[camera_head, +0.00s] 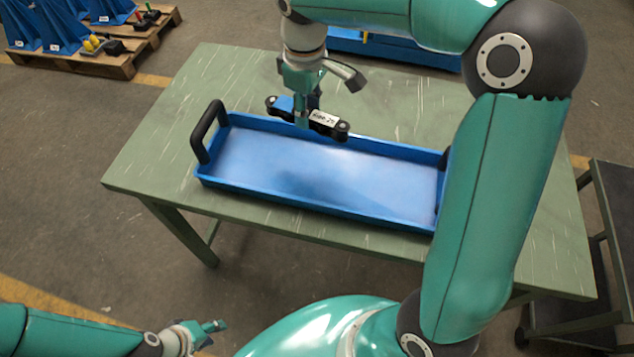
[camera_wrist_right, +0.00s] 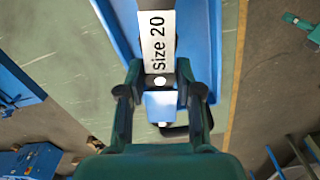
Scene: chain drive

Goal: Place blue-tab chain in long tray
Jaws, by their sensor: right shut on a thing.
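The blue-tab chain (camera_head: 328,122) is a short dark chain with a white label and a blue tab (camera_head: 284,103). My right gripper (camera_head: 304,118) is shut on it and holds it over the far rim of the long tray (camera_head: 300,205). In the right wrist view, the chain's label (camera_wrist_right: 158,45) reads "size 20", and the blue tab (camera_wrist_right: 160,103) shows between the fingers (camera_wrist_right: 160,95). The long tray is blue, shallow and empty, with a black handle (camera_head: 207,130) at its left end. My left gripper (camera_head: 215,327) is low at the bottom left, away from the tray; its opening is unclear.
The tray sits on a green table (camera_head: 150,160) with free surface around it. Another blue container (camera_head: 390,50) stands behind, partly hidden by my right arm. A dark cart (camera_head: 590,260) is at the right. Pallets with blue parts (camera_head: 110,50) lie on the floor at upper left.

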